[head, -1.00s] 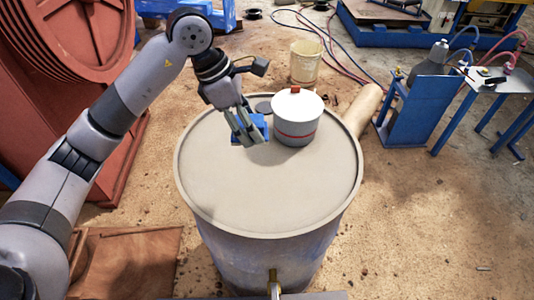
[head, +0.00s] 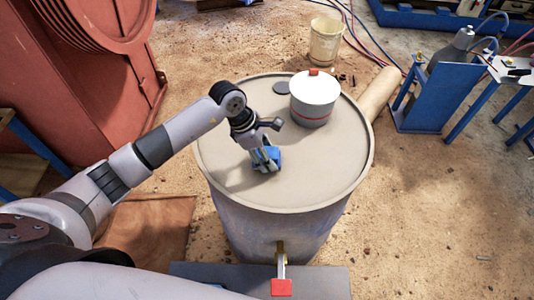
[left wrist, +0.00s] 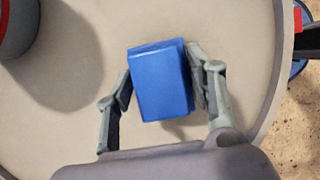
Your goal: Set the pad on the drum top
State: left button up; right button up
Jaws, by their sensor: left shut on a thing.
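The pad is a blue block (head: 267,158), and my left gripper (head: 264,160) is shut on it over the front left part of the drum top (head: 300,185). In the left wrist view the pad (left wrist: 162,82) sits between the two fingers (left wrist: 163,92), one on each side. A shadow lies close beside it on the drum top (left wrist: 75,120). I cannot tell whether the pad touches the surface. My right gripper is not in view.
A white and grey pot with a red band (head: 314,98) stands at the back of the drum top, beside a dark disc (head: 281,88). A tap with a red tag (head: 281,287) sticks out at the drum's front. The right part of the top is clear.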

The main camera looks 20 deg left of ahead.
pick_arm(q)
jog(key=shift+f, duration=0.5)
jog(key=shift+f, duration=0.2)
jog(key=o, duration=1)
jog(key=shift+o, duration=0.2)
jog(key=shift+r, duration=0.15)
